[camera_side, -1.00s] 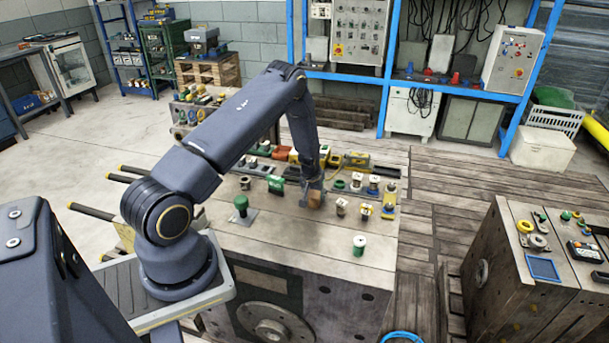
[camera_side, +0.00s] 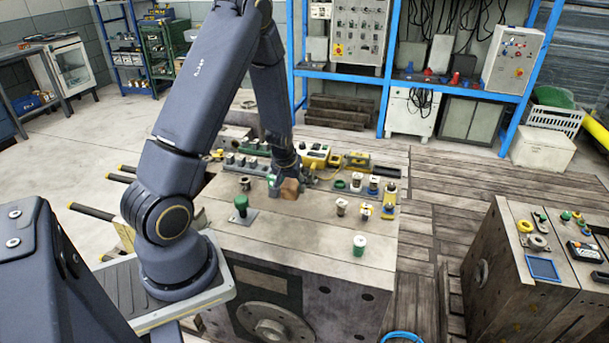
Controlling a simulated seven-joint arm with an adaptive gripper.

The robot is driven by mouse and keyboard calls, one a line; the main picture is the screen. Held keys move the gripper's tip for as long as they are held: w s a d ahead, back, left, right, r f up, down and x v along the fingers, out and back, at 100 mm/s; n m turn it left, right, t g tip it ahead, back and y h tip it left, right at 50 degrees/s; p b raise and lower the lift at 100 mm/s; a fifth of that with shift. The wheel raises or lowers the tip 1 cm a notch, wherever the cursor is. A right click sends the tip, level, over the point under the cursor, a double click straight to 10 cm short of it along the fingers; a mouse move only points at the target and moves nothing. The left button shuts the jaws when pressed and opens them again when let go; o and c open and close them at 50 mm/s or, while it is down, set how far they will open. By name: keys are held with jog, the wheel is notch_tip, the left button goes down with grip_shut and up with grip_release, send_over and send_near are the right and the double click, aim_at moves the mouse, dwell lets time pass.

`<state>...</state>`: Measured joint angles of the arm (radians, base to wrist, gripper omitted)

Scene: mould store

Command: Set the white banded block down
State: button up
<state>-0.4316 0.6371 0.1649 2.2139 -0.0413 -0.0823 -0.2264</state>
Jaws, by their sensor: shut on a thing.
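My gripper (camera_side: 284,184) hangs over the worn top of the large mould block (camera_side: 300,232), left of its middle. It is shut on a small brown block (camera_side: 290,190), low near the surface; I cannot tell whether it touches. No white band shows on this block at this size, and the fingers partly hide it. A small pale piece with dark bands (camera_side: 341,207) stands upright on the top, right of my gripper and apart from it.
A green knob on a plate (camera_side: 241,207) stands left of my gripper. Several small parts (camera_side: 374,186) crowd the right rear. The front middle of the top is clear.

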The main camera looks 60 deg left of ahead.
jog(key=shift+s+r, duration=0.2)
jog(key=shift+r, duration=0.1)
send_over(308, 232)
jog(key=s, duration=0.1)
notch_tip(308, 232, down, 4)
jog(key=f, duration=0.6)
jog(key=d+f, duration=0.1)
jog(key=f, duration=0.1)
jog(key=shift+f, duration=0.4)
jog(key=shift+s, duration=0.1)
jog(key=o, duration=1.2)
jog(key=shift+f, duration=0.1)
